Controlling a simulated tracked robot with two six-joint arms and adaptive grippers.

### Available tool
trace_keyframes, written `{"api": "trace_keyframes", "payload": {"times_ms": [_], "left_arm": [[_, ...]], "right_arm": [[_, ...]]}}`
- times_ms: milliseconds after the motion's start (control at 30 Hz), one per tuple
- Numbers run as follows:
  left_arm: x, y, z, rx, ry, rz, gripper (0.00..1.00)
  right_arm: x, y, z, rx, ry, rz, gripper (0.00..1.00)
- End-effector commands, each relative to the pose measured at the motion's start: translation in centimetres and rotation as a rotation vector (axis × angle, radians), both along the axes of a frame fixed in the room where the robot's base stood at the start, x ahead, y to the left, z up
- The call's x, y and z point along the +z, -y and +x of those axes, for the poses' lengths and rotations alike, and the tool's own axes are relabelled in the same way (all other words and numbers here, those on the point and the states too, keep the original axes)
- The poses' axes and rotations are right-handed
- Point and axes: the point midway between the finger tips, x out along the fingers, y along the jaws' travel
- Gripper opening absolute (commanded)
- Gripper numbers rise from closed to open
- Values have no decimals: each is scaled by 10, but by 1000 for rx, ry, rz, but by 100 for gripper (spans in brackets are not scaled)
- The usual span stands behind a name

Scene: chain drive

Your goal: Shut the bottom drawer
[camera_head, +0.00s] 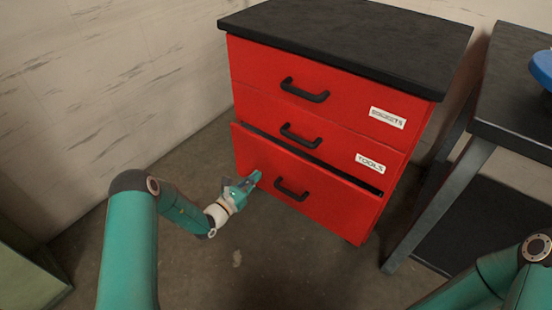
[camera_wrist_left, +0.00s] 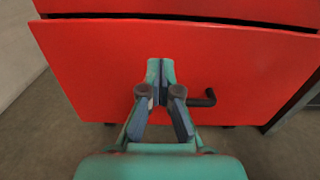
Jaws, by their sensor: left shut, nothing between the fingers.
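The red cabinet (camera_head: 320,110) has three drawers with black handles. Its bottom drawer (camera_head: 335,205) stands a little open, with a dark gap along its top edge. My left gripper (camera_head: 256,177) is shut and empty at the left part of the bottom drawer's front, left of its handle (camera_head: 291,190). In the left wrist view the shut fingertips (camera_wrist_left: 160,62) point at the red drawer front (camera_wrist_left: 100,70), and the handle (camera_wrist_left: 203,98) is to their right. I cannot tell whether the fingertips touch the front. My right gripper is out of view.
The top drawer (camera_head: 335,115) and the middle drawer (camera_head: 325,143) look shut. A dark table (camera_head: 515,100) with a metal leg (camera_head: 440,205) stands close to the cabinet's right, with a blue object (camera_head: 542,68) on it. The floor in front is clear.

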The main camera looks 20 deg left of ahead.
Motion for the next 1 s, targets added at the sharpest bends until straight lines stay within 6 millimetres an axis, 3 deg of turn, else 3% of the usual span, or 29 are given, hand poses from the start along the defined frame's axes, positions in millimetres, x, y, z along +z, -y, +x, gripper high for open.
{"api": "trace_keyframes", "payload": {"times_ms": [500,700,1000], "left_arm": [[-3,35,92,-3,2,2,0],[-1,39,106,-2,-1,0,0],[0,40,108,-2,-2,0,0]], "right_arm": [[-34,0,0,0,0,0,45],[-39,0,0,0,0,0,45],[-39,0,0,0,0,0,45]]}}
